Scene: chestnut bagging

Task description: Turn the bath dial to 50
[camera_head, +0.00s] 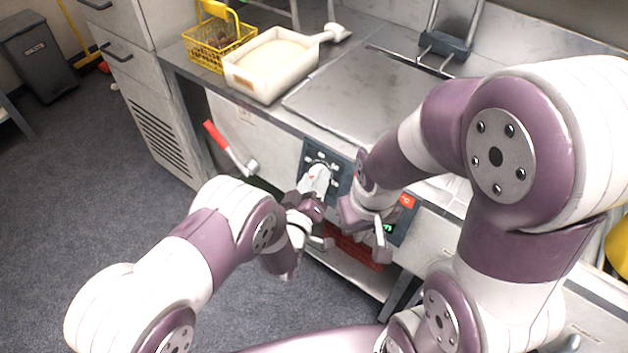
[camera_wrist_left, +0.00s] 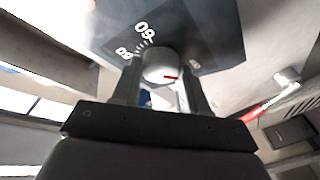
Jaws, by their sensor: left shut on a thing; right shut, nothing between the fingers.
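The mark points away from the large numbers, toward the lower right; the exact setting is hard to read. My left gripper (camera_wrist_left: 160,82) has a finger on each side of the knob and is shut on it. In the head view my left gripper (camera_head: 316,182) reaches the dark control panel (camera_head: 325,157) and mostly hides the dial. My right gripper (camera_head: 382,242) is shut and empty, in front of the counter to the right of the dial.
A white tub (camera_head: 237,83) and a yellow wire basket (camera_head: 222,52) stand on the counter's left end. A red-handled lever (camera_head: 228,147) sticks out left of the panel.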

